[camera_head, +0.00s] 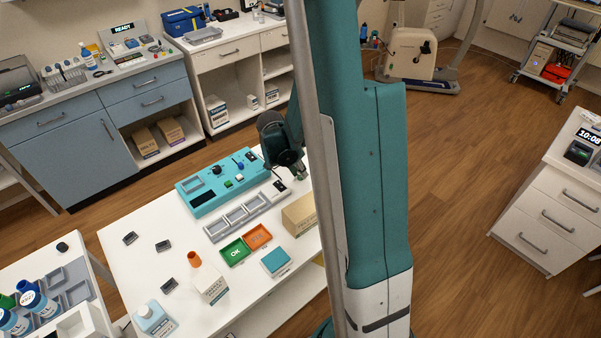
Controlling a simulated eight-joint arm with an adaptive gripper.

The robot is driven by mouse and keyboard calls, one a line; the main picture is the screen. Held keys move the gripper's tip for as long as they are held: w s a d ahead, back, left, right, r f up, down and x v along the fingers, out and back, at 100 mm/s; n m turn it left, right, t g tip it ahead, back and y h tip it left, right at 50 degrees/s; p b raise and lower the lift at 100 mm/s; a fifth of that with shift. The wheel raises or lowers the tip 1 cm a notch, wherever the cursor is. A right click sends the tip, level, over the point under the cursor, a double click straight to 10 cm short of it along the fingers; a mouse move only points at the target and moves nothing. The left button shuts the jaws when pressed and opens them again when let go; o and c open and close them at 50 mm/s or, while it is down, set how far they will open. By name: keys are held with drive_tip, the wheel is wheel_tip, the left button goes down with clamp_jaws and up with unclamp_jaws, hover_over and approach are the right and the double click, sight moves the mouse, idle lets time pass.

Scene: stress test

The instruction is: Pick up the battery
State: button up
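The white table (140,262) carries a teal test panel (205,198) with a dark display and several knobs and buttons. No battery can be made out for certain. Three small dark blocks lie on the left part of the table: one at the far left (130,238), one right of it (163,246) and one nearer the front (168,286). They are too small to identify. My gripper (300,176) hangs over the back right of the table, by the panel's right end and a small dark-and-white device (281,187). Its fingers are too small and dark to read.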

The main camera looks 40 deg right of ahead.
drive_tip(key=shift+r, duration=0.15)
drive_tip(key=shift+r+p, duration=0.85)
drive_tip(key=shift+r, duration=4)
